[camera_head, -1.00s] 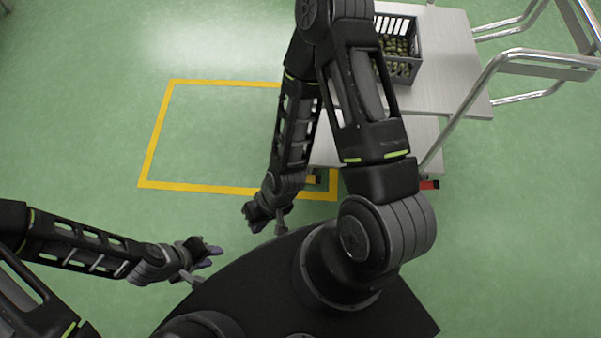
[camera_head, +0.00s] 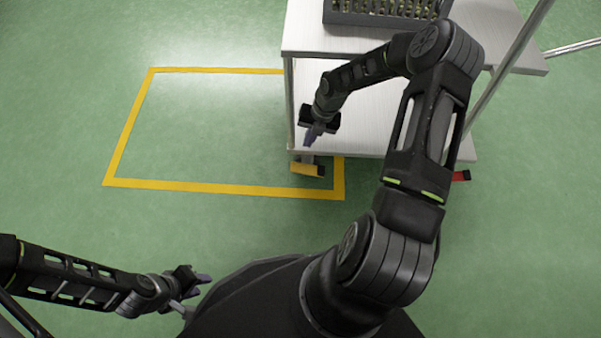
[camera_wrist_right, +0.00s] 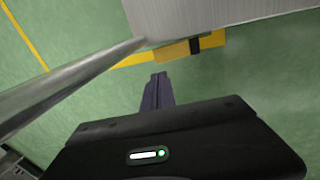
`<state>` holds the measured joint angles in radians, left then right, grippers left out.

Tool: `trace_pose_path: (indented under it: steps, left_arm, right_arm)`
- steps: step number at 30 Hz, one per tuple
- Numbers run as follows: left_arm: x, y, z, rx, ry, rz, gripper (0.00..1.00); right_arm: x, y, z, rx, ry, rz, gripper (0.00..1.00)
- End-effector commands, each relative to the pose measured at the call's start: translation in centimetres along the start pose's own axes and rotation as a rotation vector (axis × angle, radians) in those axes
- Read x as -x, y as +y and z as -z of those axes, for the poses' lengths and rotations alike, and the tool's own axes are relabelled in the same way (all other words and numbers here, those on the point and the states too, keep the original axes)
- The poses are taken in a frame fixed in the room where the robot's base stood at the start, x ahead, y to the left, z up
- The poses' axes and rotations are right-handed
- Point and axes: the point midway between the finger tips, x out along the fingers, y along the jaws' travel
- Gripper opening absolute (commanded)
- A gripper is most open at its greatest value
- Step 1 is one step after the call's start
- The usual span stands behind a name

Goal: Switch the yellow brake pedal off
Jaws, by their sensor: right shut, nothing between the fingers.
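The yellow brake pedal (camera_head: 307,169) sits low at the near left corner of the metal cart (camera_head: 345,125), by the floor. In the right wrist view the yellow pedal (camera_wrist_right: 180,51) with a dark block on it shows past the fingertips, partly under the cart's shelf edge. My right gripper (camera_head: 313,136) is shut and empty, just above and behind the pedal in the head view; its fingers (camera_wrist_right: 158,85) look apart from the pedal. My left gripper (camera_head: 200,285) is at the lower left, far from the cart; its fingers are too small to judge.
A red pedal (camera_head: 461,175) shows at the cart's near right corner. A grey crate of olives (camera_head: 390,12) stands on the top shelf. The cart's metal leg (camera_wrist_right: 70,88) runs close beside my right gripper. A yellow floor outline (camera_head: 215,187) surrounds clear green floor at left.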

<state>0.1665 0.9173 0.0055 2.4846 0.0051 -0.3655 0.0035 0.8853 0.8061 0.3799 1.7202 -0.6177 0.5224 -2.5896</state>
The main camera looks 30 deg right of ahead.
Motion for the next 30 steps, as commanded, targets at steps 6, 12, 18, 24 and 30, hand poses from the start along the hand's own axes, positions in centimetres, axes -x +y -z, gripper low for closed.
trace_pose_path:
  steps: [6, 12, 18, 24, 30]
  left_arm:
    - [-0.4, -0.2, 0.1, 0.001, 0.002, 0.001, 0.31]
    - [-0.4, -0.2, 0.1, 0.0, 0.002, 0.001, 0.31]
    - [-0.8, -0.3, 0.1, 0.0, 0.003, 0.0, 0.31]
    - [-2.0, -0.7, 0.2, 0.001, 0.009, 0.001, 0.31]
    - [-3.8, -1.2, 0.4, 0.002, 0.018, 0.001, 0.31]
  right_arm:
    - [0.1, -0.9, -0.7, 0.057, -0.006, 0.013, 0.0]
    - [0.0, -0.9, -0.6, 0.055, -0.005, 0.012, 0.0]
    - [-1.0, -0.9, -0.6, 0.053, -0.004, 0.011, 0.0]
    - [-3.9, -0.9, -0.5, 0.053, -0.002, 0.011, 0.0]
    - [-7.9, -1.0, -0.6, 0.054, -0.002, 0.011, 0.0]
